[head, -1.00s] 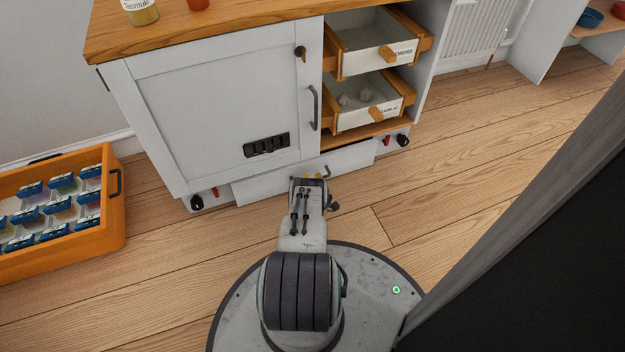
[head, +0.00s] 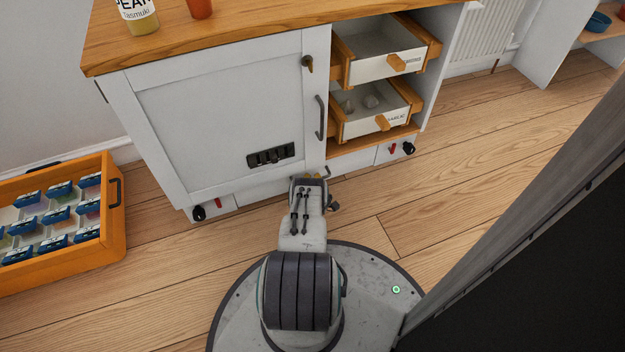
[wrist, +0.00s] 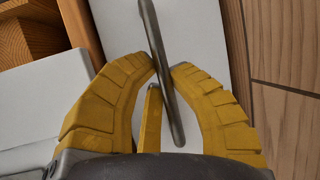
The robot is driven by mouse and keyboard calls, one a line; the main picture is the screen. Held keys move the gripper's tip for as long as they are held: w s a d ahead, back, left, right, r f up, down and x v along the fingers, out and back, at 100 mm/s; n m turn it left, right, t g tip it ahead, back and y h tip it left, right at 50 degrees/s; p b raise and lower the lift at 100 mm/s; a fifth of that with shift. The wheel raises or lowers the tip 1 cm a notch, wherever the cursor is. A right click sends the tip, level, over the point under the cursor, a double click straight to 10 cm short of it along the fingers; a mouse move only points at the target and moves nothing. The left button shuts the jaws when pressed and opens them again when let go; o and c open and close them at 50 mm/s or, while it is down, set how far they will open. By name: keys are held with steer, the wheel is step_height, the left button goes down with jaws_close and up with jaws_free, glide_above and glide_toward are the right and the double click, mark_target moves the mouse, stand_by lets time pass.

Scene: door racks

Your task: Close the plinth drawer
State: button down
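The plinth drawer is the low white panel (head: 350,163) at the foot of the white cabinet (head: 215,110). Its front looks about level with the plinth pieces beside it; any small gap is too fine to tell. My gripper (head: 312,178) is low in front of it, and its arm hides part of the panel. In the wrist view, the yellow fingers of my gripper (wrist: 164,66) close in on both sides of a grey bar handle (wrist: 160,65). The white drawer front (wrist: 208,50) lies behind the handle.
Two upper drawers (head: 378,68) (head: 372,128) stand out at the cabinet's right. Black and red knobs sit on the plinth at left (head: 199,213) and right (head: 408,148). An orange crate (head: 112,215) is on the floor at left.

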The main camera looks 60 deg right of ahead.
steer(key=shift+w+d, duration=0.1)
steer(key=shift+w, duration=0.1)
steer(key=c, duration=1.1)
jaws_free()
steer(key=shift+s, duration=0.1)
